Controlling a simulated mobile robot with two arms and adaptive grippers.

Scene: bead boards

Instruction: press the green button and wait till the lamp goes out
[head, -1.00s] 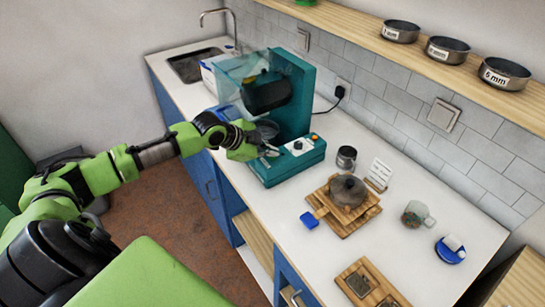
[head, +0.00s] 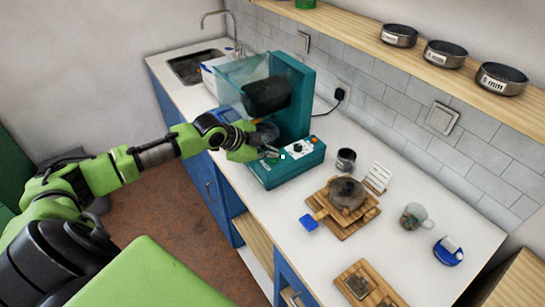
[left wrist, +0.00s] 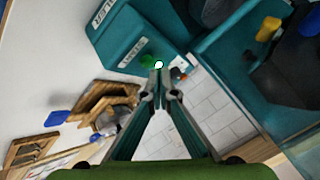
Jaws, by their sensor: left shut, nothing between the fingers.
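The teal machine (head: 275,175) stands on the counter, its front panel carrying a white knob (head: 297,147) and an orange button (head: 315,139). My left gripper (head: 272,154) is shut and empty at the left part of this panel. In the left wrist view its fingertips (left wrist: 159,72) are together, close beside the green button (left wrist: 148,61); I cannot tell whether they touch it. A small bright whitish spot with a green rim, seemingly the lit lamp (left wrist: 158,65), shows at the tips. It also shows in the head view (head: 283,156). My right gripper is out of view.
Right of the machine stand a metal cup (head: 346,159), a white card rack (head: 377,177), a wooden board with a dark round pot (head: 347,192), a mug (head: 415,216) and a blue-and-white item (head: 449,251). Labelled sieves (head: 446,54) sit on the shelf above.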

